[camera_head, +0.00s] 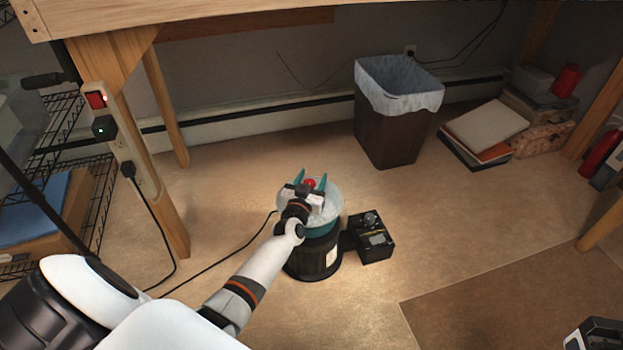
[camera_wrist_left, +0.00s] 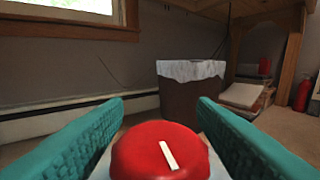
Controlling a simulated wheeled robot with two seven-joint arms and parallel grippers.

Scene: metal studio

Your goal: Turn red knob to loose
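The red knob (camera_wrist_left: 160,152) with a white marker line sits between the two teal fingers of my left gripper (camera_wrist_left: 160,125) in the left wrist view. The white line is tilted. Gaps show on both sides of the knob, so the fingers are open around it and apart from it. In the head view the knob (camera_head: 309,184) is a small red spot on top of a machine with a clear lid and black base (camera_head: 314,262), with my left gripper (camera_head: 311,180) over it. At the bottom right, a grey and black piece (camera_head: 597,334) may be my right gripper; its fingers do not show clearly.
A lined bin (camera_head: 390,130) and stacked books (camera_head: 488,132) are behind. A wooden table post (camera_head: 150,190) with power outlets is at left. The floor in front is clear.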

